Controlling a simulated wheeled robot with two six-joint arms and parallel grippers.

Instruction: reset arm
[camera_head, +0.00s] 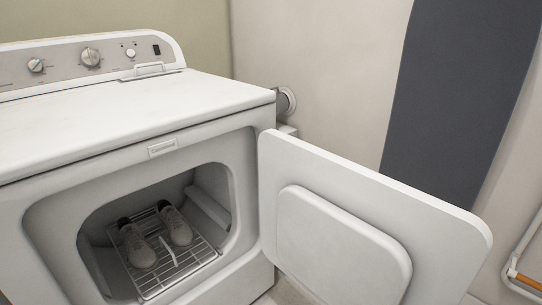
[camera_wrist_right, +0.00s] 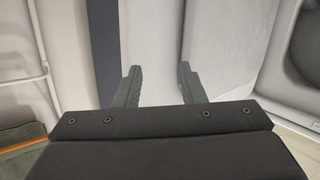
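My right gripper (camera_wrist_right: 158,82) is open in the right wrist view, with its two dark fingers apart. Nothing is clearly gripped between them, and a pale surface shows behind the gap. Neither gripper shows in the head view, and my left gripper is in no view. The white dryer (camera_head: 215,92) stands at the left of the head view. Its door (camera_head: 440,215) is swung wide open to the right. The door's raised inner panel (camera_wrist_right: 216,45) seems to show just right of the fingers in the right wrist view. I cannot tell whether the fingers touch the door.
A pair of grey shoes (camera_head: 142,252) sits on a wire rack (camera_head: 182,268) inside the dryer drum. A dark panel (camera_head: 455,90) is on the wall behind the door. A white rail with an orange part (camera_head: 524,280) is at the far right. The dryer top is clear.

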